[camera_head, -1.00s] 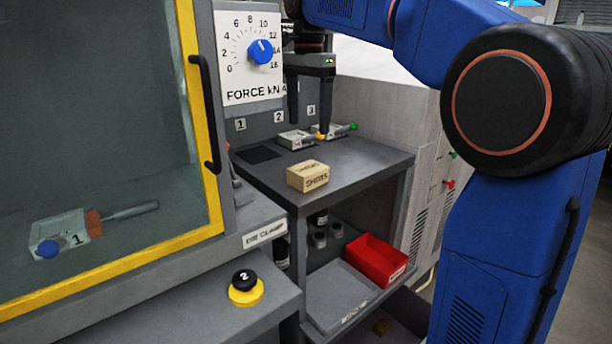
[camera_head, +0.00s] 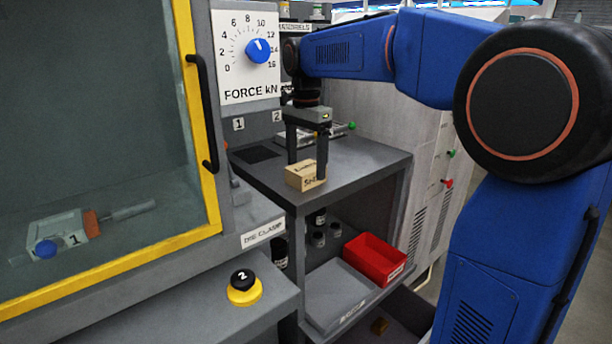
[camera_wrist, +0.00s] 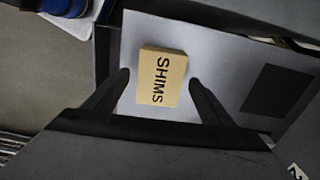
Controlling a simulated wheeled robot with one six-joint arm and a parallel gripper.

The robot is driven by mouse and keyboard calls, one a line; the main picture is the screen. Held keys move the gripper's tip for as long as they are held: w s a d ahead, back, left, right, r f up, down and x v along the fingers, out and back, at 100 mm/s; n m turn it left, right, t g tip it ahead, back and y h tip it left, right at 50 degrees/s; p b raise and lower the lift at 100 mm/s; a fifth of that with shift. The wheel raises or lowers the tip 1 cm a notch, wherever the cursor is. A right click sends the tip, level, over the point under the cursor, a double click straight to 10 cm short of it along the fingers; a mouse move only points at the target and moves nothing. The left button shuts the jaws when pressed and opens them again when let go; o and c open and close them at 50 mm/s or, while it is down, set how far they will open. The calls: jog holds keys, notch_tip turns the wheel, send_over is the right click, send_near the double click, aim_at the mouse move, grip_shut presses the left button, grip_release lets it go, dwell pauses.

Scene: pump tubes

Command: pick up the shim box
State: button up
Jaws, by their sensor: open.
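The shim box (camera_head: 302,178) is a small tan block marked SHIMS on the grey counter (camera_head: 352,168), near its front edge. My gripper (camera_head: 307,170) points down over it with its fingers open. In the head view one finger overlaps the box's right side and the other stands at its back left. In the wrist view the shim box (camera_wrist: 162,77) lies between and a little beyond the two fingertips (camera_wrist: 159,78), with a gap on each side. No contact shows.
A dark square (camera_head: 256,154) lies on the counter left of the box. Gauge-like parts with a green knob (camera_head: 351,125) stand behind my gripper. A red bin (camera_head: 374,259) and grey tray (camera_head: 338,292) sit below. The yellow-framed door (camera_head: 205,120) is at left.

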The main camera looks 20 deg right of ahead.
jog(key=shift+f, duration=0.2)
jog(key=c, duration=1.4)
jog(key=shift+o, duration=0.2)
